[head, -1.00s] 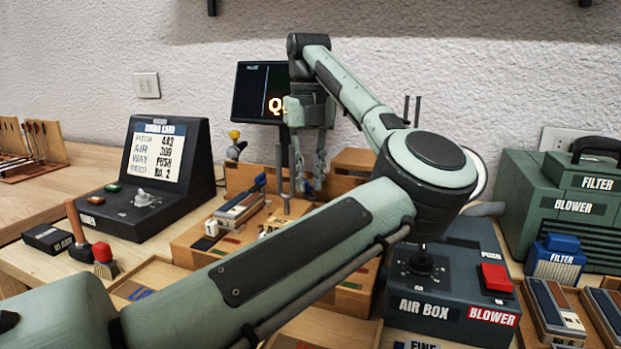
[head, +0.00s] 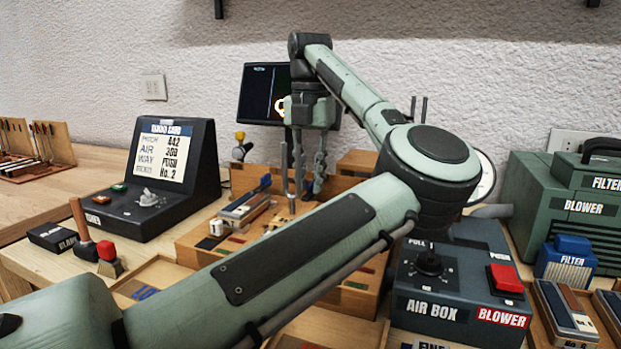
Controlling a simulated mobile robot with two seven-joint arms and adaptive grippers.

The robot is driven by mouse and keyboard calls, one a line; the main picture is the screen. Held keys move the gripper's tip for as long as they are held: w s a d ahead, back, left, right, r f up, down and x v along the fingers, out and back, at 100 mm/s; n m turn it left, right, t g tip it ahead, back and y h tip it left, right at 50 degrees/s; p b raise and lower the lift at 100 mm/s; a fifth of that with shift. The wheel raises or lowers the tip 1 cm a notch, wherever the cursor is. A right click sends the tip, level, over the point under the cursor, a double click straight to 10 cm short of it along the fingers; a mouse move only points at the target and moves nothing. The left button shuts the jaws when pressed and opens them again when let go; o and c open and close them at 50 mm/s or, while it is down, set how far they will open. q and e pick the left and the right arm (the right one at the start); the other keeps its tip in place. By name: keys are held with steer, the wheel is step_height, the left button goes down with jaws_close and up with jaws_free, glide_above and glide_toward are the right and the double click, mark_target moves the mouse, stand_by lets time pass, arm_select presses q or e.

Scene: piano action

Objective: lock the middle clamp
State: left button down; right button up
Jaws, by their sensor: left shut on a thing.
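My left gripper (head: 308,190) reaches down from above to the wooden fixture (head: 204,256) in the middle of the bench. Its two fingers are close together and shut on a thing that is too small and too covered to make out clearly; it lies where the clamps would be. My left forearm crosses the picture and hides the front and right of the fixture, so I cannot tell the middle clamp's lever position. My right gripper is not in view.
A dark console with a white card (head: 163,152) stands left. The air box (head: 431,308) with a red blower button (head: 505,279) is right, before the green blower case (head: 584,207). A dark screen (head: 262,95) stands behind the gripper. A hammer and red-topped brush (head: 107,252) are front left.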

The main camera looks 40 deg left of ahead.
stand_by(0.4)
arm_select(q)
steer(key=c, duration=1.4)
jaws_free()
steer(key=shift+f, duration=0.1)
step_height(320, 180, up, 12)
steer(key=shift+r, duration=0.1)
steer(key=shift+a, duration=0.1)
